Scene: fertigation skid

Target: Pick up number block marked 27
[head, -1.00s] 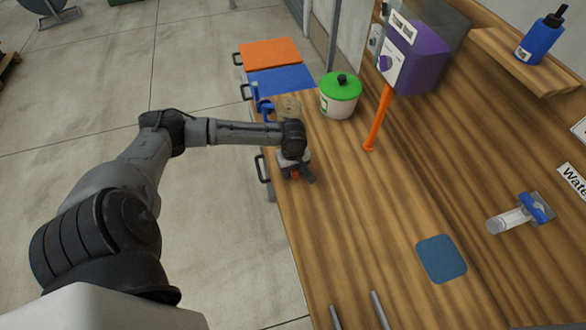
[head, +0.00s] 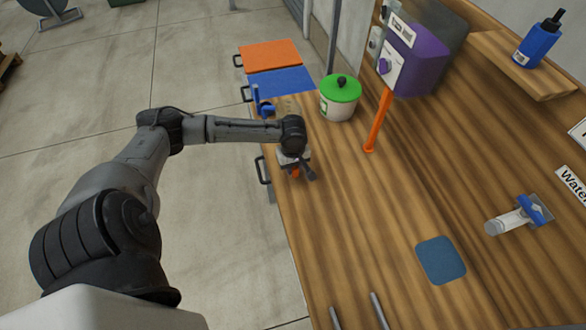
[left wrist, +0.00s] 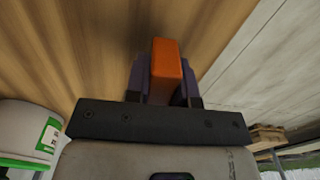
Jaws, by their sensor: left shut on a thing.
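An orange block (left wrist: 167,72) stands between the two dark fingers in the left wrist view, with wood grain behind it. It shows as a small orange patch (head: 296,173) under the gripper in the head view. No number can be read on it. My left gripper (head: 299,170) is shut on this block, at the left edge of the wooden counter (head: 350,200). Whether the block touches the counter or is raised I cannot tell. My right gripper is not in view.
A white tub with green lid (head: 340,97) stands beyond the gripper, near an orange post (head: 377,122) and a purple device (head: 415,60). A blue fitting (head: 262,104) is at the counter's far left. A blue mat (head: 441,260) lies nearer; the counter between is clear.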

